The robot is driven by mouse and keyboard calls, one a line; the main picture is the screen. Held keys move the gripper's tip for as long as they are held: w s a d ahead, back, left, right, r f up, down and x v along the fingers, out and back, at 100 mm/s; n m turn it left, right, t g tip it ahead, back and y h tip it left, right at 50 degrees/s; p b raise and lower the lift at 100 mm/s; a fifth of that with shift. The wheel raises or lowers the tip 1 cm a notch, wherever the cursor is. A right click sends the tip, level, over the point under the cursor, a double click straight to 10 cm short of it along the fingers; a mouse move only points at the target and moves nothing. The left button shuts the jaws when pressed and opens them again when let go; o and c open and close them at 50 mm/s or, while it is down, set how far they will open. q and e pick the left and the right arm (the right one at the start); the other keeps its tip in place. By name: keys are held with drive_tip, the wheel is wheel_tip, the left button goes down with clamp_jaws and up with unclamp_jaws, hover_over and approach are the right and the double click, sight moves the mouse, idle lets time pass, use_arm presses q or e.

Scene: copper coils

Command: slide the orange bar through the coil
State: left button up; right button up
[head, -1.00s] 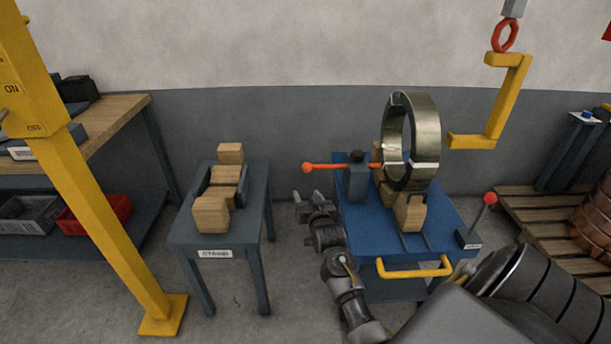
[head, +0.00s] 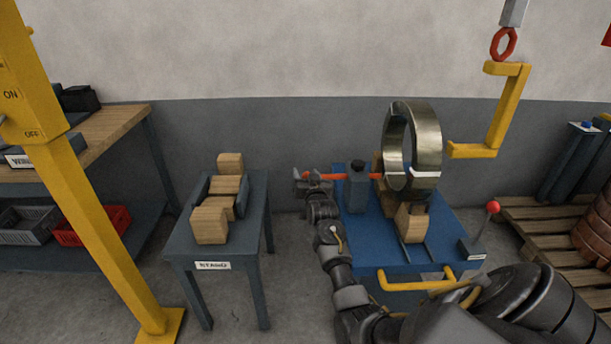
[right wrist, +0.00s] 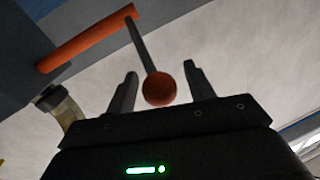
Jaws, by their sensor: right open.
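The orange bar (head: 325,177) lies level through a grey post (head: 357,188) left of the coil (head: 427,140). Its right part runs up to the coil's left edge; whether its tip is inside I cannot tell. The coil is a metal ring standing upright. In the right wrist view, the bar (right wrist: 85,40) enters a grey body, and a thin rod with a red ball (right wrist: 159,89) shows at its outer end. My right gripper (right wrist: 155,80) is open, with the ball apparently between its fingers; the head view shows it at the bar's left end. My left gripper is out of view.
The coil rests among wooden blocks (head: 411,222) on a blue cart (head: 450,225) with a yellow handle (head: 415,284) and a red-knobbed lever (head: 491,208). A yellow hook (head: 507,108) hangs right. A stand (head: 180,240) with wooden blocks is left, floor between.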

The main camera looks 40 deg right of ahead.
drive_tip(key=shift+w+d, duration=0.2)
drive_tip(key=shift+w, duration=0.2)
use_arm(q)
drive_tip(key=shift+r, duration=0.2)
